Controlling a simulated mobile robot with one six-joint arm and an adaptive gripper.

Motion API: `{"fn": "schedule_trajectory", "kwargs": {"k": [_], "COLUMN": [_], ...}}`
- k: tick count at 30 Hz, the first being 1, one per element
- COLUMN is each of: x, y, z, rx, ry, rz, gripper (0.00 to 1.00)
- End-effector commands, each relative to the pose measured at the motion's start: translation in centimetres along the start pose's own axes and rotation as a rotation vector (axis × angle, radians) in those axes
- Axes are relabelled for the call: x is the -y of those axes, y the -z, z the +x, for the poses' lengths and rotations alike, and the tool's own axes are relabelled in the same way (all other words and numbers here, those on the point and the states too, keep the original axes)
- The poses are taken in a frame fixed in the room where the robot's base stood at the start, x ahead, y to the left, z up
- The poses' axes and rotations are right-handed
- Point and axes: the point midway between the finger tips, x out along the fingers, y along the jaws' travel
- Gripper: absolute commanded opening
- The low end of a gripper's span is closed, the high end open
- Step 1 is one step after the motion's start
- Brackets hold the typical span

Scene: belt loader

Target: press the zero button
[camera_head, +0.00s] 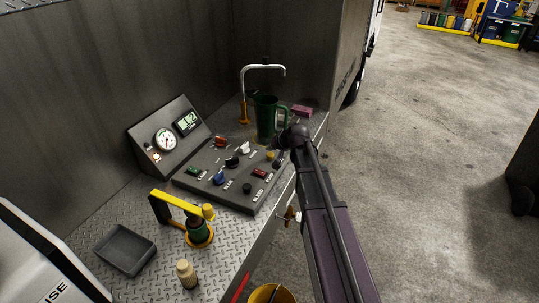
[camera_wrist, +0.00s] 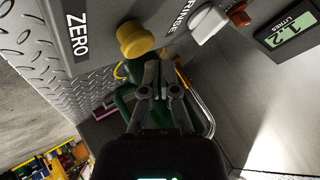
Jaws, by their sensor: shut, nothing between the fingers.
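The zero button is a yellow round knob (camera_wrist: 136,40) on the grey panel, beside the printed word ZERO (camera_wrist: 77,34) in the wrist view. In the head view the yellow button (camera_head: 271,155) is at the panel's far right corner, partly crowded by my arm. My gripper (camera_wrist: 161,62) is shut and empty. Its fingertips appear just to the right of and below the button in the wrist view, seemingly apart from it. In the head view my gripper (camera_head: 280,158) is beside the button, mostly hidden behind my wrist.
The control panel (camera_head: 235,203) has several other knobs and switches, including a white rinse knob (camera_wrist: 209,22). A green jug (camera_head: 266,118) stands behind it under a bent spout (camera_head: 264,67). A litre display (camera_wrist: 292,34) reads 1.2. A yellow lever device (camera_head: 183,206) and grey tray (camera_head: 101,245) are nearer.

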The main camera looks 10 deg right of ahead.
Motion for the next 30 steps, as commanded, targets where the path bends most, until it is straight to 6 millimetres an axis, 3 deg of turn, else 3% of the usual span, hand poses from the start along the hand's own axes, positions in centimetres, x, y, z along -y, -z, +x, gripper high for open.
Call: {"fn": "schedule_trajectory", "kwargs": {"k": [30], "x": [-0.48], "y": [-0.53], "z": [0.52], "rx": [0.000], "ry": [0.000], "rz": [0.000], "gripper": [0.00]}}
